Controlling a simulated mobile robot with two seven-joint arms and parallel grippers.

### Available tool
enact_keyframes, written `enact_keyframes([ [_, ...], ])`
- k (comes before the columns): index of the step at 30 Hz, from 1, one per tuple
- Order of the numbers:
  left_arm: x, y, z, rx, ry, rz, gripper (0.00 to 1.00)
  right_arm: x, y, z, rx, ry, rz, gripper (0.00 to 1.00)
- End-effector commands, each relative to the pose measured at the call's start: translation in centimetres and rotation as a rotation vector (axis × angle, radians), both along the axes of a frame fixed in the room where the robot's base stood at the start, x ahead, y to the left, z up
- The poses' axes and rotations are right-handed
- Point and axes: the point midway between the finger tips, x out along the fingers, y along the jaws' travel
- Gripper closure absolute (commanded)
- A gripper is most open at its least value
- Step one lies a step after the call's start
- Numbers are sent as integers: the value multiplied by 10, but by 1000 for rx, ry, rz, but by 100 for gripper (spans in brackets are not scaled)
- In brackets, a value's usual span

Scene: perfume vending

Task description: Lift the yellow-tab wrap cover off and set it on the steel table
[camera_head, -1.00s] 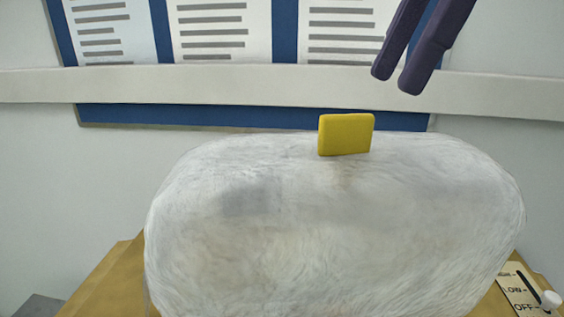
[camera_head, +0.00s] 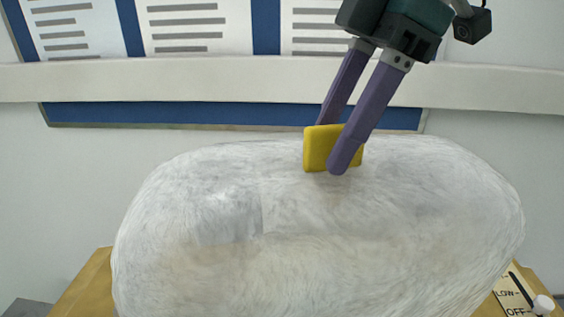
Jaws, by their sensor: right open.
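The wrap cover (camera_head: 320,225) is a large, rounded, whitish and cloudy shape that fills the lower middle of the head view. Its yellow tab (camera_head: 317,148) stands upright on its top. My right gripper (camera_head: 330,150) reaches down from the upper right with two purple fingers. One finger passes in front of the tab and the other goes behind it, so the tab lies between them. The fingers are open. What is under the cover is hidden. My left gripper and the steel table are not in view.
A tan wooden surface (camera_head: 84,287) shows at the lower left beside the cover. A panel marked LOW and OFF with a white knob (camera_head: 543,304) is at the lower right. A white rail (camera_head: 200,82) and a blue board with papers (camera_head: 128,28) are behind.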

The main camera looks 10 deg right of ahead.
Motion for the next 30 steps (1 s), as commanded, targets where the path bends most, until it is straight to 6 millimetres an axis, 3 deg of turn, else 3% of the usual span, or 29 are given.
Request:
enact_keyframes([
  [7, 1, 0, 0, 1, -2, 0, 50, 0, 1, -3, 0, -1, 0, 48],
  [21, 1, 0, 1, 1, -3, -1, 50, 0, 1, -2, 0, -1, 0, 100],
  [30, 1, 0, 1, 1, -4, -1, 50, 0, 1, -2, 0, -1, 0, 100],
])
